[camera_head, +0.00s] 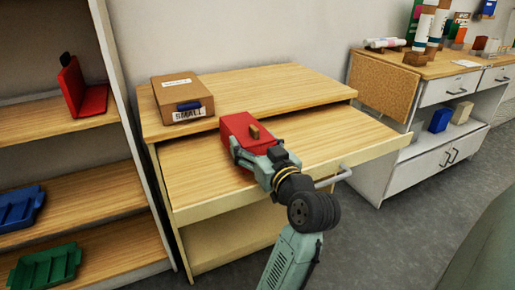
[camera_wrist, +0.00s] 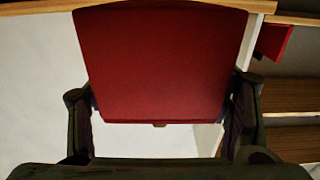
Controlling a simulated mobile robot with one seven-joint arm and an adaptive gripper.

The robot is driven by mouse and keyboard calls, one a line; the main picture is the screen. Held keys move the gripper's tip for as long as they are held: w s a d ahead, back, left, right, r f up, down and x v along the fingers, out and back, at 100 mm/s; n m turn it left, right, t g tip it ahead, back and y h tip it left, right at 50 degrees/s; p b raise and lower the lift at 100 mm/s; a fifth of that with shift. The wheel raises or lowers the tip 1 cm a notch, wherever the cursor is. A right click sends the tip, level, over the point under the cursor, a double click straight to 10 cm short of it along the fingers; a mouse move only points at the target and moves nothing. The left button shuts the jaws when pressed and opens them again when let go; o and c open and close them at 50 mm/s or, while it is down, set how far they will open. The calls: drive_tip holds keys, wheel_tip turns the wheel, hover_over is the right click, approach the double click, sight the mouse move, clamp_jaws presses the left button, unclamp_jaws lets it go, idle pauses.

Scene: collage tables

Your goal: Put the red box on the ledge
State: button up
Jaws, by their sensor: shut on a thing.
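The red box (camera_head: 238,128) is between the fingers of my gripper (camera_head: 259,150), over the lower front board of the wooden desk. I cannot tell whether it touches the board. In the wrist view the red box (camera_wrist: 160,60) fills the space between both fingers of my gripper (camera_wrist: 160,112), which is shut on it. The desk has a raised wooden top (camera_head: 270,85) at the back and a lower pulled-out board (camera_head: 340,138) in front with a metal handle. Which of these is the ledge is not clear from the view.
A brown cardboard box (camera_head: 183,98) marked SMALL stands on the raised top at left. Its right part is clear. A shelf unit at left holds a red bin (camera_head: 83,90), a blue tray (camera_head: 20,208) and a green tray (camera_head: 45,266). A white cabinet (camera_head: 400,160) stands right.

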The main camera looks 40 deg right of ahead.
drive_tip(key=shift+w+d, duration=0.1)
drive_tip(key=shift+d, duration=0.35)
drive_tip(key=shift+d+f, duration=0.1)
drive_tip(key=shift+f, duration=1.7)
drive_tip(key=shift+f, duration=0.1)
drive_tip(key=shift+f, duration=0.15)
drive_tip(key=o, duration=1.2)
